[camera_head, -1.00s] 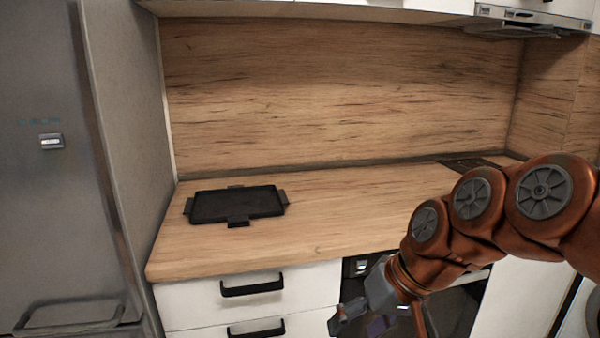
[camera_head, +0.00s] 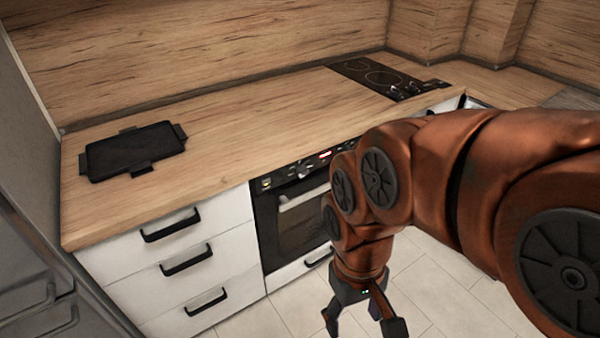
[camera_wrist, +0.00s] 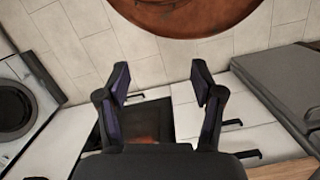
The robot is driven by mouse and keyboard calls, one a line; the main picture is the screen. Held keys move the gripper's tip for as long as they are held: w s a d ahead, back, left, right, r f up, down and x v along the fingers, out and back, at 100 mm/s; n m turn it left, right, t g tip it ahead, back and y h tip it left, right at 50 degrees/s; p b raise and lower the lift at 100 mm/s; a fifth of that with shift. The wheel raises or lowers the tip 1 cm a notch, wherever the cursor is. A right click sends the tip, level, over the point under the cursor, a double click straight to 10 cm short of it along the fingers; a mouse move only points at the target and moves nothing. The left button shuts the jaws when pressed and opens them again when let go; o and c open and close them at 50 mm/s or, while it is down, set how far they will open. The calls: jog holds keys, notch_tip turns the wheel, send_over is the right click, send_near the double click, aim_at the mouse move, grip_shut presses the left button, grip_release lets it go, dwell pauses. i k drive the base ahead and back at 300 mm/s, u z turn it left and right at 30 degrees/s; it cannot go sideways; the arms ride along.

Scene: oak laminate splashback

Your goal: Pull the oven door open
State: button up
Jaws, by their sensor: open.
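The oven (camera_head: 294,222) is built into the lower cabinets, right of the white drawers, with a dark glass door that looks closed. Its light handle (camera_head: 304,197) runs along the top of the door, below a panel of knobs. My arm hides the right part of the oven. My gripper (camera_head: 362,326) is open and empty, pointing down in front of the oven over the floor, apart from the handle. In the wrist view my gripper (camera_wrist: 158,80) has its fingers spread, and the oven door (camera_wrist: 138,122) shows between and below them.
White drawers (camera_head: 172,238) with black handles stand left of the oven. A black tray (camera_head: 133,151) lies on the wooden counter (camera_head: 240,116). A cooktop (camera_head: 385,78) is at the back right. A washing machine (camera_wrist: 20,100) shows in the wrist view. Tiled floor is clear in front.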

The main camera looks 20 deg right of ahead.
aim_at(285, 196)
jog(key=z, duration=1.8)
jog(key=i, duration=0.8)
jog(key=u, duration=2.4)
